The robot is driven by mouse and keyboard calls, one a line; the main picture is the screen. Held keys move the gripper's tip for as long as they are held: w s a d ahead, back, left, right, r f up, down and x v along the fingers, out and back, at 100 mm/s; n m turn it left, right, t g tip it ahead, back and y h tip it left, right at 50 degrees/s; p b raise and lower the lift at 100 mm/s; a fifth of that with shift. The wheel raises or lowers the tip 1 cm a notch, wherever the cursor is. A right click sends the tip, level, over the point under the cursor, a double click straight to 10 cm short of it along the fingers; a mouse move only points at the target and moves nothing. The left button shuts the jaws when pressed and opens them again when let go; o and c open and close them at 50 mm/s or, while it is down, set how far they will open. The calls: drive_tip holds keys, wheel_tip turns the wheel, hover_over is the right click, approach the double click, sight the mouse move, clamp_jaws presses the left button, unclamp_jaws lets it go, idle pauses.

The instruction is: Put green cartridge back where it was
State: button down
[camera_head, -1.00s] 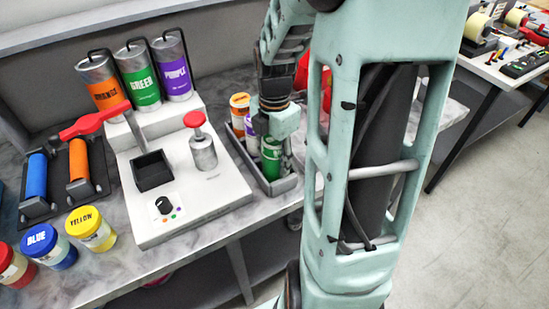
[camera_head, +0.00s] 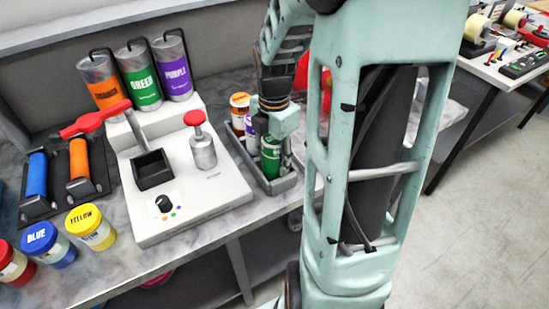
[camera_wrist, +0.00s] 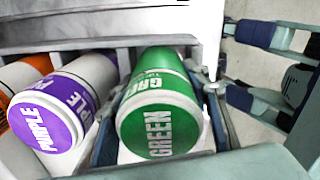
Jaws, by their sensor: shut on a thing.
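The green cartridge (camera_head: 270,160) stands in the rightmost place of a grey tray (camera_head: 279,188) beside the white machine. My gripper (camera_head: 274,146) reaches down over it and is shut on it. In the wrist view the cartridge's green lid (camera_wrist: 158,134) with the word GREEN faces the camera, between my gripper's fingers (camera_wrist: 160,122). An orange cartridge (camera_head: 240,101) is at the tray's far end. The base of the green cartridge is hidden, so I cannot tell if it touches the tray floor.
The white machine (camera_head: 190,205) with its red-knobbed plunger (camera_head: 199,140) stands close on the left. Large orange, green and purple cans (camera_head: 139,75) stand behind it. Red, blue and yellow jars (camera_head: 50,247) stand at the front left. My arm hides the table to the right.

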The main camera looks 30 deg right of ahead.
drive_tip(key=c, duration=1.3)
unclamp_jaws()
drive_tip(key=shift+s+a+f, duration=0.1)
drive_tip(key=shift+s+f, duration=0.2)
drive_tip(key=shift+f, duration=0.45)
drive_tip(key=o, duration=0.3)
drive_tip(key=shift+w+f, duration=0.1)
drive_tip(key=shift+w, duration=0.15)
drive_tip(key=shift+s+r, duration=0.1)
drive_tip(key=shift+r, duration=0.1)
